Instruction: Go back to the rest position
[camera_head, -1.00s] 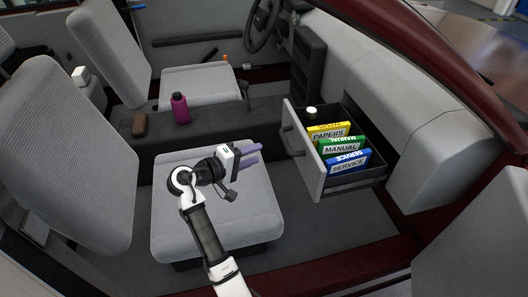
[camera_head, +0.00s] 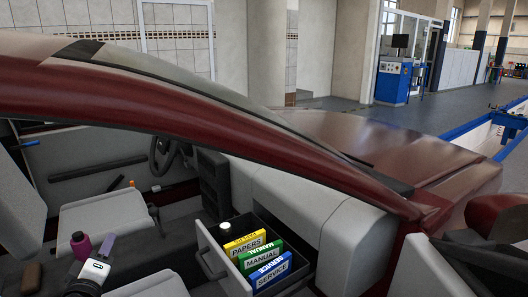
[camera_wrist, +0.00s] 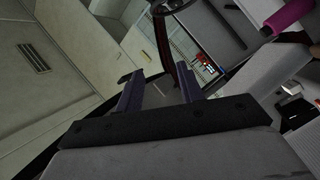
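My gripper (camera_head: 106,246) shows at the lower left of the head view, over the grey front seat (camera_head: 150,285). Its purple fingers point up in the picture. In the wrist view, the two fingers of my gripper (camera_wrist: 160,92) stand well apart with nothing between them. Most of my arm is outside the head view. The open drawer (camera_head: 207,250) in the dashboard holds a yellow papers folder (camera_head: 247,247), a green manual folder (camera_head: 262,256) and a blue service folder (camera_head: 271,273), with a small white-topped item (camera_head: 225,226) behind them.
The red car frame (camera_head: 330,160) crosses the head view above the cabin. A magenta bottle (camera_head: 81,245) stands near my gripper and shows in the wrist view (camera_wrist: 288,14). The steering wheel (camera_head: 163,152) is farther back. Workshop floor (camera_head: 350,118) lies beyond the car.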

